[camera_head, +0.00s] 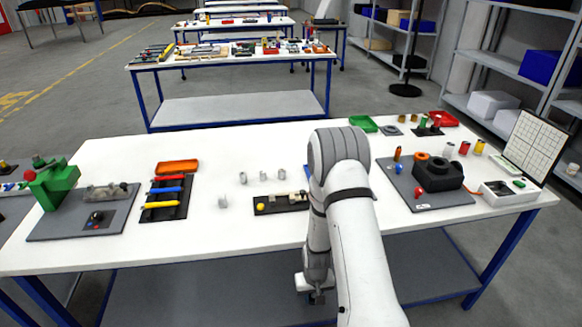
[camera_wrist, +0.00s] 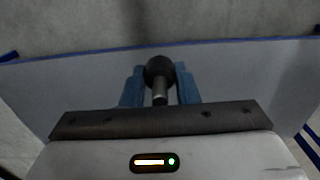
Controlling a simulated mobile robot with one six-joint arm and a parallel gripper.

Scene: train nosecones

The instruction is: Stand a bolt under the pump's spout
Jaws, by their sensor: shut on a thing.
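My gripper (camera_wrist: 160,85) has its two blue fingers shut on a bolt (camera_wrist: 158,72) with a dark round head and a lighter metal shank. In the head view my gripper (camera_head: 317,297) hangs low in front of the table's near edge, mostly behind my arm, and the bolt cannot be made out there. A green machine with a red knob (camera_head: 52,185), possibly the pump, stands on a grey board at the table's left. Its spout is too small to tell. Several small grey pieces, perhaps bolts (camera_head: 242,205), stand apart on the white table left of my arm.
A black rack with red, blue and yellow tools (camera_head: 165,198) and an orange tray (camera_head: 178,167) lie right of the green machine. A black tray (camera_head: 262,207) is near my arm. A black device (camera_head: 438,174) stands on the right board. The table's front middle is clear.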

